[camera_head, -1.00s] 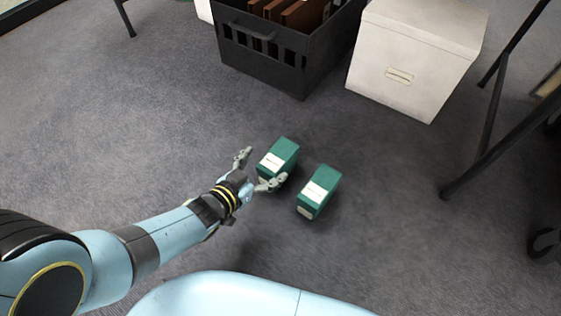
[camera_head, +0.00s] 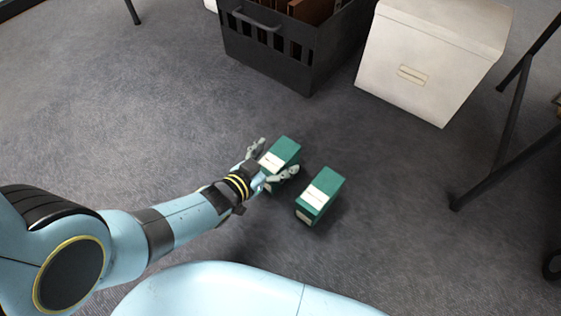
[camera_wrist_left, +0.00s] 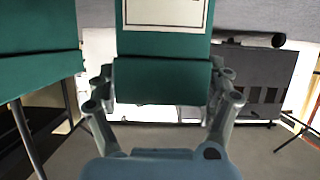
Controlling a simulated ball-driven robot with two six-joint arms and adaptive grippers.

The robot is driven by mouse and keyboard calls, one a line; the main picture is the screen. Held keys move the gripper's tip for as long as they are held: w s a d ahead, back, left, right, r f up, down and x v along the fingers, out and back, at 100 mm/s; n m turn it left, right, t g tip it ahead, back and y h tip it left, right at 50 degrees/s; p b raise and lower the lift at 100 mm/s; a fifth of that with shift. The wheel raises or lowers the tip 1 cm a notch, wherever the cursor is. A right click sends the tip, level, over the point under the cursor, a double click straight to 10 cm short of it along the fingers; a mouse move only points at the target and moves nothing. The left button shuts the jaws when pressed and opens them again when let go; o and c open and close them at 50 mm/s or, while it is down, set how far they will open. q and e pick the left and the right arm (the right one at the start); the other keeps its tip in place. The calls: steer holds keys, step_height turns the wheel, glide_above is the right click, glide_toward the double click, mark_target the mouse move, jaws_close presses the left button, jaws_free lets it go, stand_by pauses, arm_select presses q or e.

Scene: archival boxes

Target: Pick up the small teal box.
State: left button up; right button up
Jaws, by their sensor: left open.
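Two teal boxes with white labels stand close together on the carpet and look about the same size. My left gripper (camera_head: 279,158) is open at the farther teal box (camera_head: 287,147), with a finger on each side of its near end. In the left wrist view that box (camera_wrist_left: 160,76) lies between the open fingers (camera_wrist_left: 162,92), and I cannot tell whether they touch it. The nearer teal box (camera_head: 322,190) stands just right of the gripper; it also shows at the left of the wrist view (camera_wrist_left: 40,66). My right gripper is not in view.
A black crate (camera_head: 262,48) holding brown folders stands at the back. A white archival box (camera_head: 410,85) is beside it. Dark table legs (camera_head: 500,175) stand at the right. The carpet left of the boxes is clear.

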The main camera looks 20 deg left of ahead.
arm_select(q)
steer(key=shift+w, duration=0.1)
steer(key=c, duration=1.5)
steer(key=shift+r, duration=0.1)
